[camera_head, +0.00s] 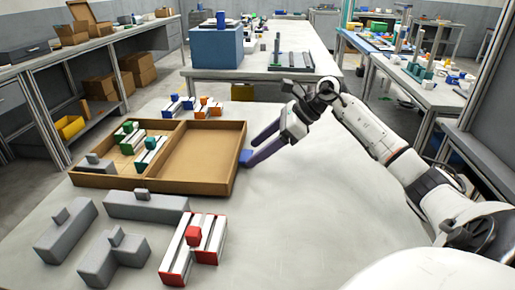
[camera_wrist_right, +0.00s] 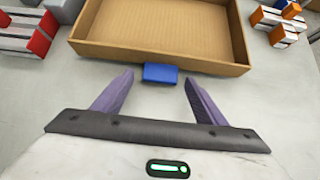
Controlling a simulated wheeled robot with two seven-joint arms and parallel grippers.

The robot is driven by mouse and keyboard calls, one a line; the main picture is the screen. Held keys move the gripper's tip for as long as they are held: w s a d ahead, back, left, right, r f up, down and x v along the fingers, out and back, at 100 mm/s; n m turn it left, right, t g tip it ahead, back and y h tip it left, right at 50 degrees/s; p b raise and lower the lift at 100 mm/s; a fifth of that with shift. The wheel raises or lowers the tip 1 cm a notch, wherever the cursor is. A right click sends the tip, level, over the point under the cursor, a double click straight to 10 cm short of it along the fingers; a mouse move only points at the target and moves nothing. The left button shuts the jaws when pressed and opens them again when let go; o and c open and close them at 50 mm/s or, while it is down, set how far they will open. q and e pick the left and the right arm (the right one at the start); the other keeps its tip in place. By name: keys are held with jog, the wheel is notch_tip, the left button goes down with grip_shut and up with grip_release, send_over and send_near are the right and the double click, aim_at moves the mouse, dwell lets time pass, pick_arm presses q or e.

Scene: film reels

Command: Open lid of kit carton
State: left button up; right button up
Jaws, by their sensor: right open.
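The kit carton (camera_head: 122,181) is a shallow brown box on the pale table, open at the top in the head view. Its right half (camera_head: 198,160), which looks like the lid folded out flat, is empty and also shows in the wrist view (camera_wrist_right: 160,30). A blue tab (camera_head: 246,158) sticks out from this half's outer edge; it also shows in the wrist view (camera_wrist_right: 160,73). My right gripper (camera_head: 251,151) is open, its purple fingers on either side of the tab with gaps visible. My left gripper is not in view.
White-slatted parts with green blocks (camera_head: 151,152) and a grey part lie in the carton's left half. Grey blocks (camera_head: 66,229) and a red-and-white part (camera_head: 193,248) lie in front. Blue and orange parts (camera_head: 208,107) lie behind. The table right of the carton is clear.

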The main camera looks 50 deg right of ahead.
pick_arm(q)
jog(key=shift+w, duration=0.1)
pick_arm(e)
jog(key=shift+w+a+f, duration=0.15)
